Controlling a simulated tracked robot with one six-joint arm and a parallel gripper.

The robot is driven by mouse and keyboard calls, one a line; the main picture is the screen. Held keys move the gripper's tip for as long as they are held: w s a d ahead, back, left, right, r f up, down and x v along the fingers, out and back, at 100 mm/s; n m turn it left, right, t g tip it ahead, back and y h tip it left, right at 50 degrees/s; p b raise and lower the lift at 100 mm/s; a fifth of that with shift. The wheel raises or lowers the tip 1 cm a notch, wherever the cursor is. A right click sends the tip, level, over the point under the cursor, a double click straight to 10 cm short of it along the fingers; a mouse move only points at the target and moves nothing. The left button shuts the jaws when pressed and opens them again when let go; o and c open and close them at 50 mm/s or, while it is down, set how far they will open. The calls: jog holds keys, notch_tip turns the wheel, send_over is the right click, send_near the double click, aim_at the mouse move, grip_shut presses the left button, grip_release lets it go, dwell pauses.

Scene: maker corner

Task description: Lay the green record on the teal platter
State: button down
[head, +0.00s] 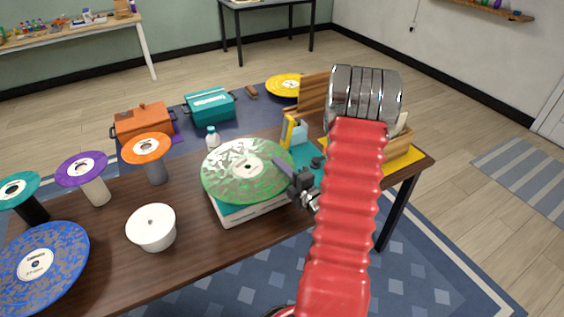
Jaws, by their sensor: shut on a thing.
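The green marbled record (235,185) with a pale label is at the middle of the table, lying roughly flat. My gripper (287,174) is shut on its right edge. Directly beneath the record is a white box-like base (252,212) with a teal edge (225,210) showing at its front left, which looks like the teal platter. The record hides most of it, so I cannot tell whether the record touches it or hovers just above.
Teal (17,187), purple (81,168) and orange (147,148) discs stand on posts. A small bottle (212,138) is behind the record. A wooden box (398,155) is at right.

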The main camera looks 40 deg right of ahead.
jog(key=shift+f, duration=2)
jog(key=shift+f, duration=0.5)
jog(key=c, duration=2.2)
grip_release()
jog(key=shift+s, duration=0.1)
jog(key=shift+s+a, duration=0.35)
jog(key=shift+s, duration=1.4)
jog(key=shift+s+a, duration=0.3)
jog(key=shift+s, duration=1.45)
jog(key=shift+s+a, duration=0.35)
jog(key=shift+s, duration=1.4)
